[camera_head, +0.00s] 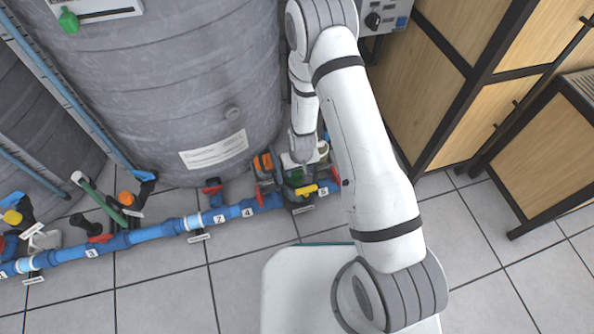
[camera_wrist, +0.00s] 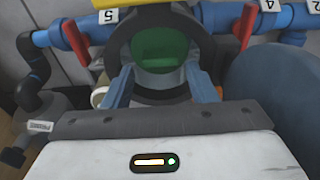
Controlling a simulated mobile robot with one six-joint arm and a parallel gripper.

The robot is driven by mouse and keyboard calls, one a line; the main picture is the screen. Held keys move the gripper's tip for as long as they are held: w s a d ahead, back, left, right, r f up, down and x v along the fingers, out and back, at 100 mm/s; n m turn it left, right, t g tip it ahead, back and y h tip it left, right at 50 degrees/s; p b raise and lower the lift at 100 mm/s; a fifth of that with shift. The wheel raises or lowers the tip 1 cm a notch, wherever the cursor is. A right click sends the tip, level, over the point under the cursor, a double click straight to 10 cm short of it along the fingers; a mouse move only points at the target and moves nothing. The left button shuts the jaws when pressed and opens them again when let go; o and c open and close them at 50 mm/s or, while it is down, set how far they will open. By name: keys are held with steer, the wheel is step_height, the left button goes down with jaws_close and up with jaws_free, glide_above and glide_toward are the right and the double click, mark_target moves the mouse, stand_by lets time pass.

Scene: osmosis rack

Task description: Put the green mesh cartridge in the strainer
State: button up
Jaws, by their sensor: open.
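The strainer (camera_wrist: 122,47) shows in the wrist view as a dark round housing with a wide opening facing me. The green mesh cartridge (camera_wrist: 158,46) sits inside that opening, surrounded by the dark ring; how deep it is seated I cannot tell. My gripper (camera_wrist: 160,84) is open, its two blue-grey fingers apart on either side of the opening's near rim, with nothing clearly held between them. In the head view the strainer (camera_head: 301,204) is on the blue pipe line, and my gripper (camera_head: 298,161) is directly over it, partly hiding it.
The blue pipe (camera_head: 160,235) runs along the floor with red valve handles (camera_wrist: 75,40) beside the strainer. A yellow handle (camera_head: 305,190) lies at the strainer's front. A large grey tank (camera_head: 190,90) stands behind, and a wooden cabinet (camera_head: 480,110) at right.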

step_height(320, 180, up, 8)
steer(key=p, duration=0.4)
steer(key=shift+s+d, duration=0.15)
steer(key=shift+s, duration=0.3)
step_height(320, 180, up, 11)
glide_above(300, 183)
steer(key=d, duration=0.2)
steer(key=s+d+r+m, duration=0.15)
steer(key=d+r, duration=0.25)
steer(key=r, duration=0.7)
steer(key=s+d+r+m, duration=0.1)
steer(key=s+d+r, duration=0.2)
steer(key=s+r, duration=0.4)
steer(key=s+d+r, duration=0.4)
steer(key=s+r, duration=0.4)
steer(key=shift+s+m, duration=0.3)
steer(key=shift+m, duration=0.05)
steer(key=shift+d, duration=0.1)
steer(key=shift+c, duration=0.2)
